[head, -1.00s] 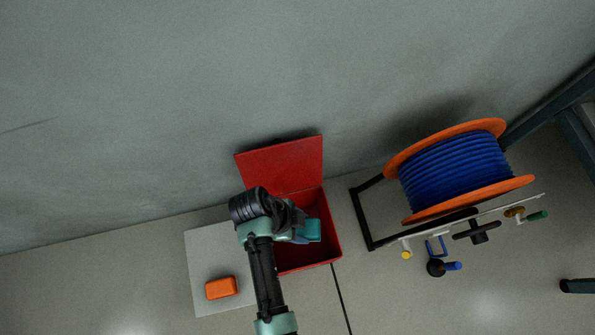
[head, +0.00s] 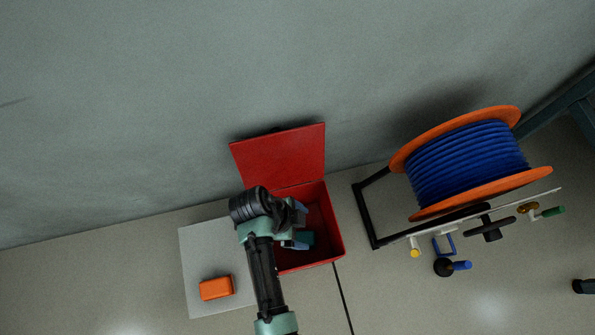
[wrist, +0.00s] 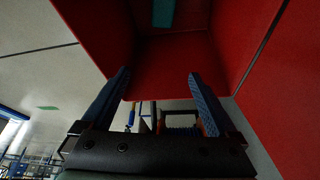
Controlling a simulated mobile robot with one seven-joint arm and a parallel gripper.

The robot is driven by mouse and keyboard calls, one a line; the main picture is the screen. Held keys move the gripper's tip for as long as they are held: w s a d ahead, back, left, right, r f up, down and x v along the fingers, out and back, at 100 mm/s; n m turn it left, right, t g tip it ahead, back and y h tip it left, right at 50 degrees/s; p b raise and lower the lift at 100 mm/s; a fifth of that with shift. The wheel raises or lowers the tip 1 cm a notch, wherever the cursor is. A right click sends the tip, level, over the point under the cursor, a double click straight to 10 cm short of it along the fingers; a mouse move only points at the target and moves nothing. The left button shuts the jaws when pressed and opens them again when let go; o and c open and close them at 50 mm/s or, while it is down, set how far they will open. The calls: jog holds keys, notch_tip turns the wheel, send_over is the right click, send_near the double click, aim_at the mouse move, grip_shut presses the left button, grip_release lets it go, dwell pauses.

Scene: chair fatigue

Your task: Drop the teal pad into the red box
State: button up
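The red box (head: 326,226) stands on the floor against the wall with its lid (head: 280,157) tipped back open. My gripper (head: 299,226) is over the box opening. In the wrist view its two blue fingers (wrist: 158,76) are spread wide with nothing between them. The teal pad (head: 305,238) is inside the red box, partly hidden by my gripper in the head view. In the wrist view the pad (wrist: 163,13) shows at the top edge, clear of the fingers and between red walls. Whether it lies flat on the box floor is hard to tell.
An orange block (head: 216,288) sits on a light grey panel (head: 202,246) left of the box. A blue cable reel (head: 467,165) with orange flanges stands on a black frame at right. Several small handles and knobs are in front of it.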

jog(key=p+v, duration=0.7)
jog(key=v, duration=0.6)
jog(key=shift+p, duration=0.3)
jog(key=shift+d, duration=0.1)
